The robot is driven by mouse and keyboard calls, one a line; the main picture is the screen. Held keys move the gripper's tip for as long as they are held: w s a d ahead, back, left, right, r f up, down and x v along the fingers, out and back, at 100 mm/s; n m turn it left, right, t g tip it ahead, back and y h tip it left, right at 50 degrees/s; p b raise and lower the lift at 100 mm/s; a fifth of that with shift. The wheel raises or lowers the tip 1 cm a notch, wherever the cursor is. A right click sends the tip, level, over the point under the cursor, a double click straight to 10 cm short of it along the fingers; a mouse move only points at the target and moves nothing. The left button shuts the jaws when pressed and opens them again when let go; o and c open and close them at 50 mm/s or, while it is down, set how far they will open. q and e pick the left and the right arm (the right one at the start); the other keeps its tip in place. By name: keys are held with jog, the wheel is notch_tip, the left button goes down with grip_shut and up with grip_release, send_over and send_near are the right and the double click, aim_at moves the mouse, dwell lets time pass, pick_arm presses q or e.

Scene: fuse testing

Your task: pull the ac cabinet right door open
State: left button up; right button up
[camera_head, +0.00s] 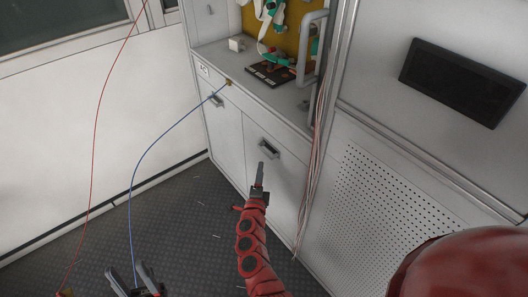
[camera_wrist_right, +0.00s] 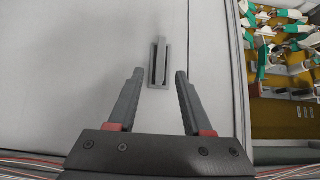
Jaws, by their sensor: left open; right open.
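The white cabinet's right door (camera_head: 262,172) appears closed, with a small recessed-looking handle (camera_head: 269,148) near its top. The left door (camera_head: 222,130) is beside it with its own handle (camera_head: 217,100). My right gripper (camera_head: 260,170) is just in front of the right door, below the handle in the head view. In the right wrist view, my right gripper (camera_wrist_right: 158,75) is open, and the handle (camera_wrist_right: 153,62) lies between and ahead of its fingertips; contact cannot be told. My left gripper (camera_head: 129,272) is open at the bottom left, away from the cabinet.
A worktop (camera_head: 240,75) above the doors holds a black panel (camera_head: 272,73) and a white block (camera_head: 237,44). A bundle of wires (camera_head: 314,165) hangs right of the door. A blue wire (camera_head: 150,145) and a red wire (camera_head: 96,140) cross the left. Dark floor (camera_head: 190,215) is largely clear.

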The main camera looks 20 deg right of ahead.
aim_at(265, 153)
jog(key=b+x, duration=0.1)
jog(key=x, duration=0.9)
jog(key=shift+d, duration=0.2)
grip_shut()
dwell(1.1)
